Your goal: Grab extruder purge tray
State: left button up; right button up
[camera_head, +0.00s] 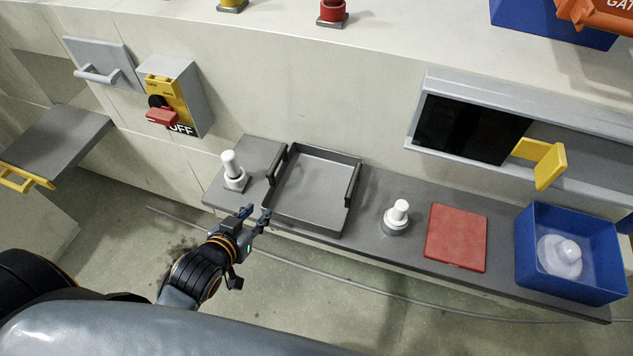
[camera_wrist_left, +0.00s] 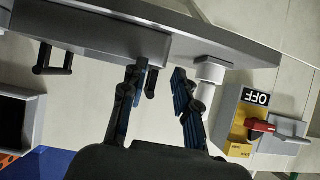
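The extruder purge tray is a shallow grey tray (camera_head: 308,190) with a dark handle on its left and right sides. It sits on the dark shelf in the head view. It also shows in the left wrist view as a grey tray (camera_wrist_left: 95,36) with both dark handles visible. My left gripper (camera_head: 255,214) is open and empty, in front of the shelf near the tray's front left corner and apart from its left handle. My right gripper is not in view.
A white-topped knob (camera_head: 233,172) stands left of the tray on the shelf (camera_head: 370,225), another (camera_head: 397,216) right of it. Farther right are a red square plate (camera_head: 456,238) and a blue bin (camera_head: 570,286). A red-handled OFF switch (camera_head: 165,115) is on the wall.

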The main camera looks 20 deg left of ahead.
pick_arm(q)
notch_tip(320, 180, up, 4)
jog(key=t, duration=0.1)
send_near(276, 176)
jog(key=x, duration=0.4)
jog(key=shift+p, duration=0.3)
jog(key=shift+x, duration=0.8)
jog(key=x, duration=0.4)
jog(key=shift+w+a+p, duration=0.1)
jog(key=shift+w+p, duration=0.15)
jog(key=shift+p, duration=0.15)
grip_shut()
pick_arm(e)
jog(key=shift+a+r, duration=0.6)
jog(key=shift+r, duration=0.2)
